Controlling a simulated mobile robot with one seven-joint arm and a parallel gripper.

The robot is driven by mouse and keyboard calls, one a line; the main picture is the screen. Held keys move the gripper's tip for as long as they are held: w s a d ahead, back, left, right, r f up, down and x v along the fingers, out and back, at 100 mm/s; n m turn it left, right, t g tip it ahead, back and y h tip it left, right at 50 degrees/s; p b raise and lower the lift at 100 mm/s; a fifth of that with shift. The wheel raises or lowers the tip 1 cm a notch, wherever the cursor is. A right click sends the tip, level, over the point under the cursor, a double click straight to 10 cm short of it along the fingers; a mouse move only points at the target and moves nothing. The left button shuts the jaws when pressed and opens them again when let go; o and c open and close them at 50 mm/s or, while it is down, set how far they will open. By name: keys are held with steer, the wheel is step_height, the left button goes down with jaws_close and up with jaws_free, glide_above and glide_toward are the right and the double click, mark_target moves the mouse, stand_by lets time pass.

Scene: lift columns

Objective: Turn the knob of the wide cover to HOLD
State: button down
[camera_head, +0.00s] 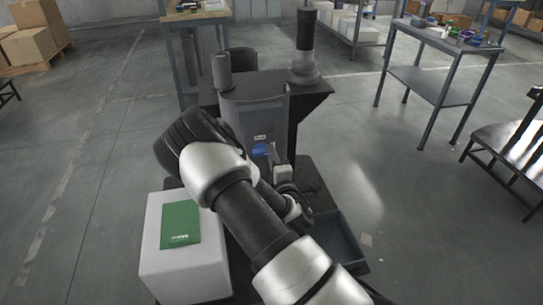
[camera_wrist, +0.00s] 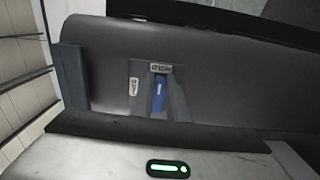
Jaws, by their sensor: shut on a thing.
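The wide cover (camera_head: 255,108) is a curved grey housing on the dark stand, and it fills much of the wrist view (camera_wrist: 220,70). Its blue knob (camera_head: 262,150) sits low on the front, below a small white label (camera_head: 260,137). In the wrist view the blue knob (camera_wrist: 158,92) is a bar standing nearly upright in the picture. One label (camera_wrist: 160,69) lies just above its end and a second label (camera_wrist: 134,87) to its left; I cannot read either surely. My gripper (camera_wrist: 159,98) is shut on the knob, partly hiding it.
A pale box with a green booklet (camera_head: 180,224) stands left of my arm. Dark columns (camera_head: 305,45) rise behind the cover. A shallow blue-grey tray (camera_head: 337,240) lies at right. A metal table (camera_head: 430,82) stands further right, with open floor between.

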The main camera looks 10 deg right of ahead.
steer(key=c, duration=1.7)
jaws_free()
steer(key=shift+s+p, duration=0.8)
steer(key=shift+s, duration=7.9)
